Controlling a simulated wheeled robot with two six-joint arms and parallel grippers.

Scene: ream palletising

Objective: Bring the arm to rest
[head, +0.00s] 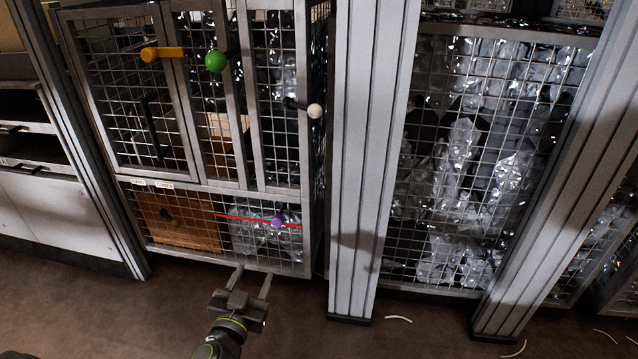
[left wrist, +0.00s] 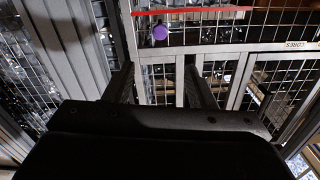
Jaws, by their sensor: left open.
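My left gripper (head: 252,283) is open and empty, in front of the lower edge of a wire-mesh cage (head: 240,262). In the left wrist view its two fingers (left wrist: 160,85) stand apart with nothing between them, and mesh shows beyond. My right gripper is not in view. A purple knob (head: 278,221) sits on the lower mesh panel by a red bar (head: 258,219). In the left wrist view the purple knob (left wrist: 160,33) and the red bar (left wrist: 190,10) lie beyond the fingers. I cannot tell the exact gap to the cage.
The upper mesh doors carry a yellow handle (head: 162,53), a green knob (head: 215,61) and a white knob (head: 315,111). A grey post (head: 362,180) stands right of the cage. Another cage (head: 470,170) holds shiny bags. Brown floor (head: 80,310) is open in front, with pale scraps (head: 398,319).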

